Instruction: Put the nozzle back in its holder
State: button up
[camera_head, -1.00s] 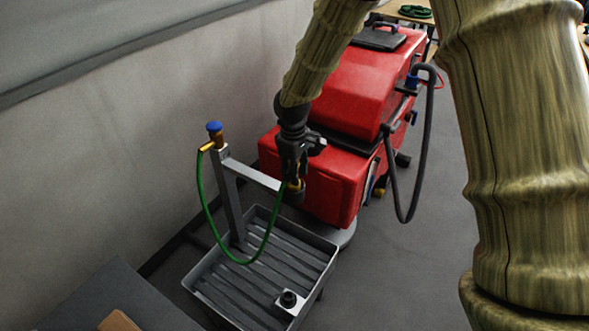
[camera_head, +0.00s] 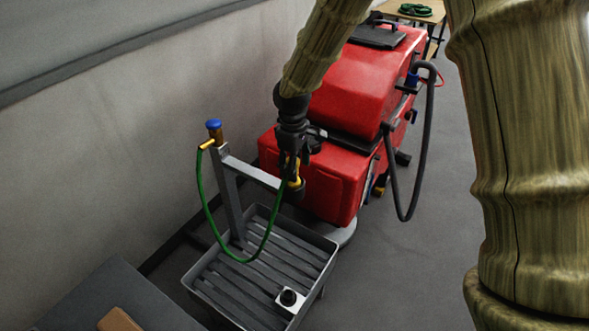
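My gripper (camera_head: 292,162) is black and points down, just above the free end of the grey bracket (camera_head: 252,171). The yellow-and-dark nozzle (camera_head: 295,184) is at that bracket end, with yellow showing between and below my fingers. The green hose (camera_head: 201,190) loops from the yellow tap on the post down over the tray and up to the nozzle. The fingers partly cover the nozzle, and whether they grip it is unclear. The holder seems to be at the bracket's end; how the nozzle sits in it is hidden.
The grey slatted tray (camera_head: 206,262) stands below the bracket, with a small white block with a black top (camera_head: 289,299) in it. The red scrubber machine (camera_head: 355,85) stands close behind my gripper, its grey hose (camera_head: 389,180) hanging at the right. The wall is at left.

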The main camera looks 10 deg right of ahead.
jog(key=r, duration=0.3)
jog(key=r+b, duration=0.1)
jog(key=r, duration=0.3)
jog(key=r+b, duration=0.1)
jog(key=r, duration=0.2)
jog(key=shift+s+a+r, duration=0.2)
jog(key=shift+s+r, duration=0.05)
